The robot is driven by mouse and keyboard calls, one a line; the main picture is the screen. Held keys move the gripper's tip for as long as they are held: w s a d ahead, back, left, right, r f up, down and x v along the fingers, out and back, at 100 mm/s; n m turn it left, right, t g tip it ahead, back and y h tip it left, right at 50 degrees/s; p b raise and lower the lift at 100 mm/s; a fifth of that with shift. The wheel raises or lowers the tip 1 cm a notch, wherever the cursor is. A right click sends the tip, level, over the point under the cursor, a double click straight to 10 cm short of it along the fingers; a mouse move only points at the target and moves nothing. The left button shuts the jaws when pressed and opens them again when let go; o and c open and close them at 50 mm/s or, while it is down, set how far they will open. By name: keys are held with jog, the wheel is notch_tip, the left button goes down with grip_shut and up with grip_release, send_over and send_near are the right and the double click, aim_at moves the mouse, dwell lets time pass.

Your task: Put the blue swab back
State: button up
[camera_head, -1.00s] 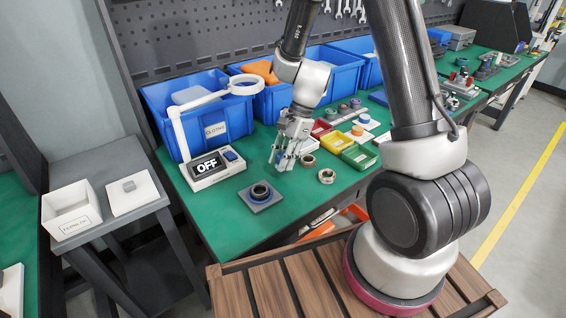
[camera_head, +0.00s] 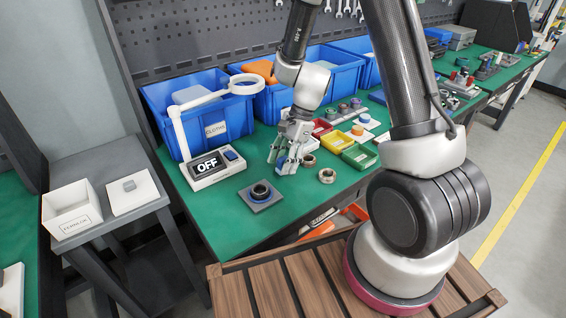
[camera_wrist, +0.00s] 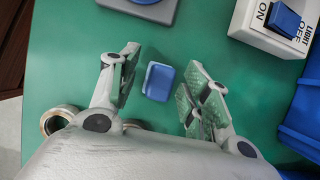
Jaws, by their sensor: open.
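The blue swab (camera_wrist: 158,82) is a small blue block with a raised edge, and in the wrist view it is on the green bench top between my spread fingers. I see a gap between it and each finger. My gripper (camera_wrist: 162,70) is open and empty around it. In the head view my gripper (camera_head: 283,161) is low over the bench, right of the lamp base, and its fingers largely hide the swab there.
Two loose rings (camera_head: 327,176) lie right of my gripper, near red, yellow and green trays (camera_head: 358,156). A labelled white box (camera_head: 71,213) stands on the left side table.

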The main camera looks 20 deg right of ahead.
jog(key=v, duration=1.2)
jog(key=s+d+r+n+t+h, duration=0.2)
jog(key=s+d+r+n, duration=0.3)
jog(key=s, duration=0.5)
jog(key=s+d+r+n+t+h, duration=0.2)
jog(key=s+d+r+n, duration=0.3)
jog(key=s+r+n, duration=0.4)
notch_tip(320, 180, up, 3)
jog(key=shift+s+f+t+h, duration=0.1)
jog(key=shift+s+t+h, duration=0.2)
jog(key=shift+s+t, duration=0.5)
jog(key=shift+o, duration=0.2)
jog(key=shift+w+d, duration=0.1)
jog(key=shift+w, duration=0.05)
